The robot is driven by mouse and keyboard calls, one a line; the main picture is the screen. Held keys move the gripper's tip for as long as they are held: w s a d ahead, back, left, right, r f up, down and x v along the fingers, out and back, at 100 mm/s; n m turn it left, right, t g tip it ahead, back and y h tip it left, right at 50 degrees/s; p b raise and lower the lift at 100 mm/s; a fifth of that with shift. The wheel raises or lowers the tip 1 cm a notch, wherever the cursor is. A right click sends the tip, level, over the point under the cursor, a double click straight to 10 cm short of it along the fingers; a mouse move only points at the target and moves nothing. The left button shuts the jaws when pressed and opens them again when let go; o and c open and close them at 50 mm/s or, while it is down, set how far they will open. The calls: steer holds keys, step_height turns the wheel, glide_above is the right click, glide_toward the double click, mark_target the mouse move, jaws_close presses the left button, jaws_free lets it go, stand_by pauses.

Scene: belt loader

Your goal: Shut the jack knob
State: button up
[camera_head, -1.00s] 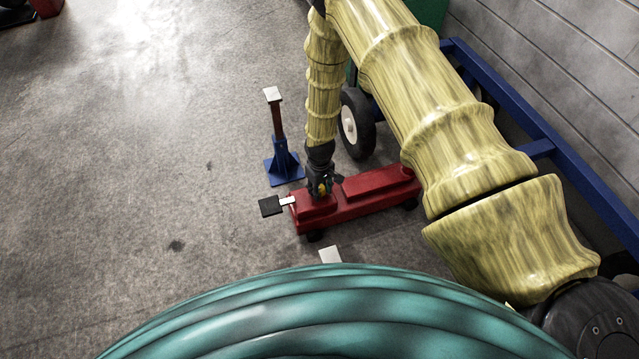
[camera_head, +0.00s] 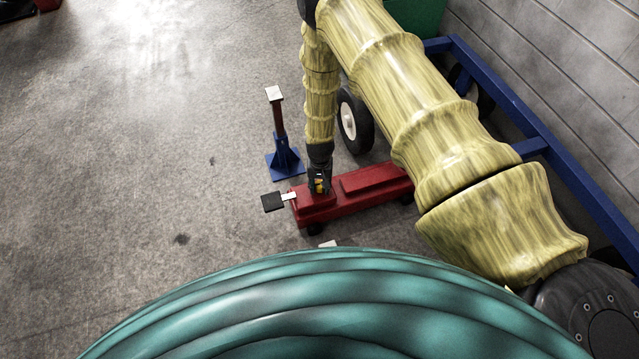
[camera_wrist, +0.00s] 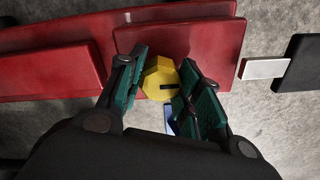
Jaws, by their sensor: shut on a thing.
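The red jack (camera_head: 345,200) lies on the concrete floor, and its red body (camera_wrist: 215,45) fills the upper part of the wrist view. The yellow jack knob (camera_wrist: 160,80) has a dark slot and sits on the jack between my fingers. My gripper (camera_head: 319,187) points down onto the near left part of the jack. In the wrist view my gripper (camera_wrist: 160,90) has a green-padded finger on each side of the knob. It is shut on the knob. The fingers hide part of the knob's sides.
A blue jack stand (camera_head: 284,158) stands just behind the jack. A black pedal (camera_head: 272,202) sticks out from its left end.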

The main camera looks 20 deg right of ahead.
stand_by(0.3)
steer(key=o, duration=1)
steer(key=shift+r, duration=0.1)
step_height(320, 180, up, 12)
steer(key=shift+f, duration=0.15)
stand_by(0.6)
